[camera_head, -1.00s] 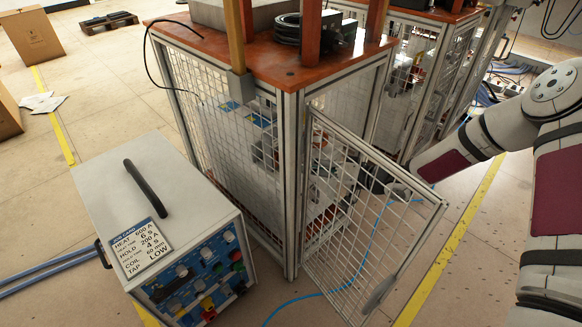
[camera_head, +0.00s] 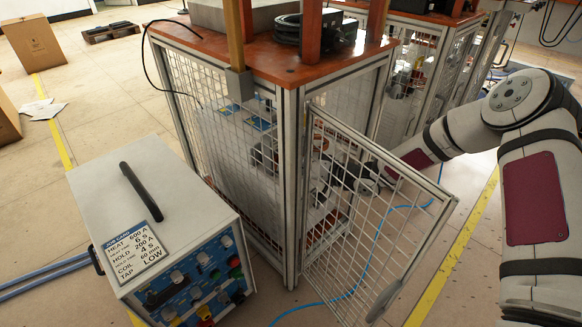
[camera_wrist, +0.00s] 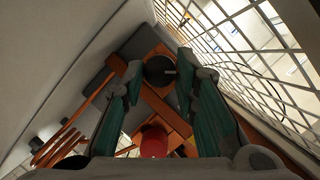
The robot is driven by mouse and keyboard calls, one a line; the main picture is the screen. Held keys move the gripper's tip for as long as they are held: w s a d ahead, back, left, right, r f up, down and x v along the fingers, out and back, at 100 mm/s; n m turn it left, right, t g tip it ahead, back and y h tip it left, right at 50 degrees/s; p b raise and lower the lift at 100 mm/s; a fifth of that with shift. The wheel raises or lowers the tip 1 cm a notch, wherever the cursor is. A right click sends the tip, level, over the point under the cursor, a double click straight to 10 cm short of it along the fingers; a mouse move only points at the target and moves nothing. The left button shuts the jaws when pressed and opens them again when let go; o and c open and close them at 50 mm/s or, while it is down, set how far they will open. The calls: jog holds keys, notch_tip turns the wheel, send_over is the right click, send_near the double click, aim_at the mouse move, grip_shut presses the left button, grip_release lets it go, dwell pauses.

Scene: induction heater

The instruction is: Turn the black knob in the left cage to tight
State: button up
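The left cage (camera_head: 287,190) has mesh walls, and its mesh door (camera_head: 385,215) stands open. My arm reaches in behind the door, and mesh covers much of my gripper in the head view. In the wrist view my gripper (camera_wrist: 159,66) is open, its two green-padded fingers apart. A round black knob (camera_wrist: 160,70) shows between and beyond the fingertips, on a dark grey and orange-brown structure. I see no contact with it, and the remaining distance is hard to judge.
Mesh (camera_wrist: 255,60) runs close on the right in the wrist view. Copper-coloured tubing (camera_wrist: 58,143) is at lower left, and a red round part (camera_wrist: 153,141) lies below the knob. A control box (camera_head: 150,225) stands left of the cage.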

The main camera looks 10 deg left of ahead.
grip_shut()
jog(key=shift+m+p, duration=0.3)
jog(key=shift+p, duration=0.15)
jog(key=shift+m+y+p, duration=0.4)
jog(key=shift+m+p, duration=0.3)
jog(key=shift+p, duration=0.1)
jog(key=m+y, duration=0.1)
jog(key=m+g+y, duration=0.1)
jog(key=m, duration=0.1)
jog(key=shift+w+d+f+m, duration=0.1)
jog(key=shift+f+m, duration=0.2)
jog(key=m, duration=0.1)
jog(key=m+y+b, duration=0.1)
jog(key=m, duration=0.1)
jog(key=m+b, duration=0.1)
jog(key=m, duration=0.1)
jog(key=shift+f+t+y, duration=0.25)
jog(key=shift+t+y, duration=0.05)
jog(key=m+t+b, duration=0.1)
jog(key=m, duration=0.2)
jog(key=m+y, duration=0.1)
jog(key=m, duration=0.2)
jog(key=shift+f+t+b, duration=0.1)
jog(key=shift+t+b, duration=0.3)
